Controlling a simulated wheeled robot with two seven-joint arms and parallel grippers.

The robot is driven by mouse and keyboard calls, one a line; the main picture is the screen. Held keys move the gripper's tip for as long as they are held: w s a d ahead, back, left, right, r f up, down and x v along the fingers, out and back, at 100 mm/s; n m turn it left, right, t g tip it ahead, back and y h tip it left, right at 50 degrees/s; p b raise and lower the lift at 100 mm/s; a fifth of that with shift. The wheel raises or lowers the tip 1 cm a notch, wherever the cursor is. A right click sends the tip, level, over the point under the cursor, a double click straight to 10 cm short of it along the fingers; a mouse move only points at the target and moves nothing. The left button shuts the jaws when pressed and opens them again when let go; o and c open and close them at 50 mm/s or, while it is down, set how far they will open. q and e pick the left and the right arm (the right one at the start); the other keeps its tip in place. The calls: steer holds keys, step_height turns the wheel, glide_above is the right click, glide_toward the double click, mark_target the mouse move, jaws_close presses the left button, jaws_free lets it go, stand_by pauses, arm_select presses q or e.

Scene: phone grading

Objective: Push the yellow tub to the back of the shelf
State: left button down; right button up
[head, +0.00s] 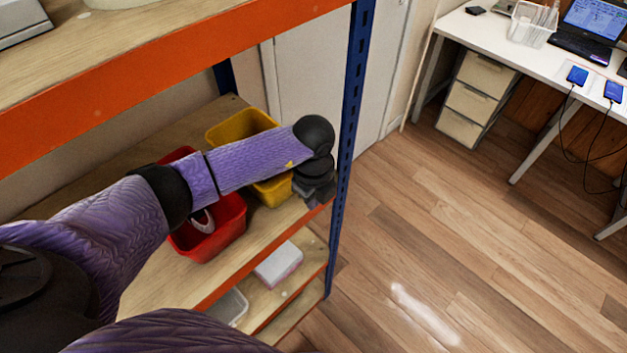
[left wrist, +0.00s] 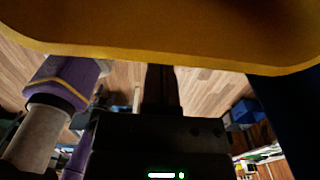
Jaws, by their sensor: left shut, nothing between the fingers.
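The yellow tub (head: 273,191) stands on the middle shelf board (head: 150,285), close to the blue upright at the shelf's right end. My left forearm crosses over it and hides its middle. My left gripper (head: 318,190) is at the tub's front right corner, by the shelf's front edge, and is mostly hidden by my wrist. In the left wrist view the tub (left wrist: 160,30) fills the top. There the left gripper's dark fingers (left wrist: 161,78) are together and empty, with their tips at the tub's lower edge; I cannot tell whether they touch it. My right gripper is not in view.
A red tub (head: 215,240) holding a pale item stands left of the yellow tub. The blue upright (head: 352,100) stands just right of my wrist. An orange beam (head: 180,85) runs above. A white box (head: 279,265) lies on the board below. A desk (head: 545,45) stands far right.

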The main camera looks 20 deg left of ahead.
arm_select(q)
steer(key=shift+w+a+r, duration=0.1)
steer(key=shift+w+a, duration=0.15)
steer(key=shift+a, duration=0.35)
steer(key=shift+w+a, duration=0.3)
steer(key=shift+a, duration=0.35)
steer(key=shift+w+a+r, duration=0.1)
steer(key=shift+w+a, duration=0.15)
steer(key=shift+a, duration=0.35)
steer(key=shift+a, duration=0.1)
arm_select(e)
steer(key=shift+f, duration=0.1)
